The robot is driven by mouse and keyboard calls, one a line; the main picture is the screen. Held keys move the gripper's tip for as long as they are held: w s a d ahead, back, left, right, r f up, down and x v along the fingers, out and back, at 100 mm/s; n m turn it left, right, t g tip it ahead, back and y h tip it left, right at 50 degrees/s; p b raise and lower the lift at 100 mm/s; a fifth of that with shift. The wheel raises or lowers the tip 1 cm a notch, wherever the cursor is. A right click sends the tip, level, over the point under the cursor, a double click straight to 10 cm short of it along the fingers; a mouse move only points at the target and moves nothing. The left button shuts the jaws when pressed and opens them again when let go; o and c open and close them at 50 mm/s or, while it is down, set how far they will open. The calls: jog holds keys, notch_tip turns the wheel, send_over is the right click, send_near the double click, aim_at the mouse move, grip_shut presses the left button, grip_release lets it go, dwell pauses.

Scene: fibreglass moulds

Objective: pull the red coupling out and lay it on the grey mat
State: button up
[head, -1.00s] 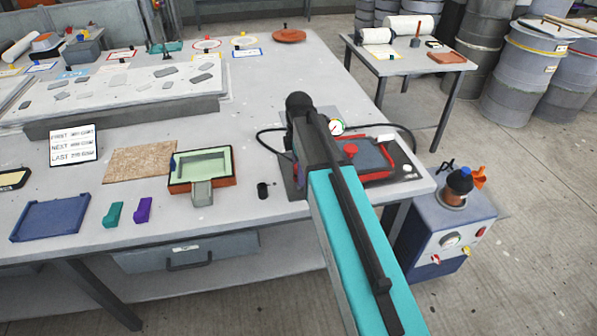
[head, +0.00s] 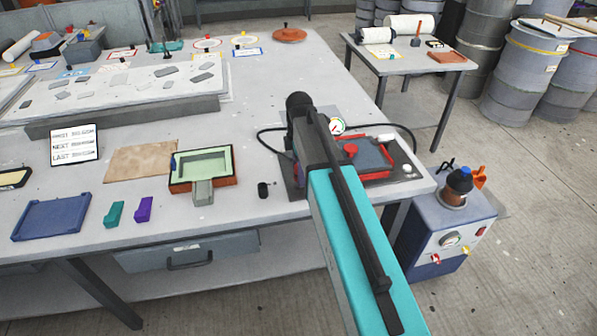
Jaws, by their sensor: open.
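A gauge (head: 337,126) and black hose (head: 405,137) are behind the mould. A green-lined mould (head: 222,160), a black cylinder (head: 263,190), a brown sheet (head: 140,162) and a blue tray (head: 50,217) lie left. A pump unit (head: 440,235) stands right of the table.

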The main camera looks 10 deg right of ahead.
jog(key=shift+c, duration=0.3)
grip_shut()
jog(key=shift+r, duration=0.15)
jog(key=shift+r+p, duration=0.45)
jog(key=shift+r, duration=0.05)
jog(key=shift+r+p, duration=1.65)
jog(key=shift+r, duration=0.7)
